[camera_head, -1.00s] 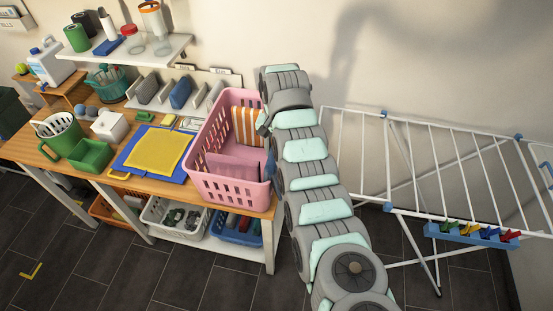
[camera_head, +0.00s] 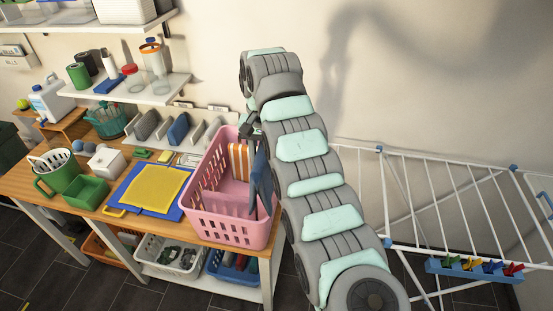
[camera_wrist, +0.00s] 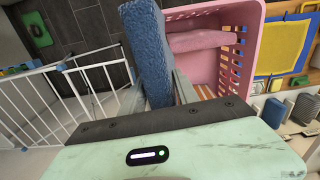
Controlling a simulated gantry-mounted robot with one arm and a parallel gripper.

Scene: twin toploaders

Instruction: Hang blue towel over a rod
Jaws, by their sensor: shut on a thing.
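My gripper (camera_head: 252,124) is shut on the blue towel (camera_wrist: 148,48) and holds it over the right side of the pink basket (camera_head: 228,228). In the head view the towel (camera_head: 262,182) hangs down from the jaws, with its lower part at the basket's right wall. I cannot tell whether it touches the basket. The white drying rack (camera_head: 444,248) with its rods stands to the right of my arm. It also shows at the left in the wrist view (camera_wrist: 35,98). My arm hides part of the rack.
An orange-striped towel (camera_head: 239,160) and a pink towel (camera_wrist: 198,40) are in the basket. The basket stands at the right end of the wooden table (camera_head: 103,222). A blue holder with coloured clips (camera_head: 470,269) is on the rack. A shelf (camera_head: 150,92) is above the table.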

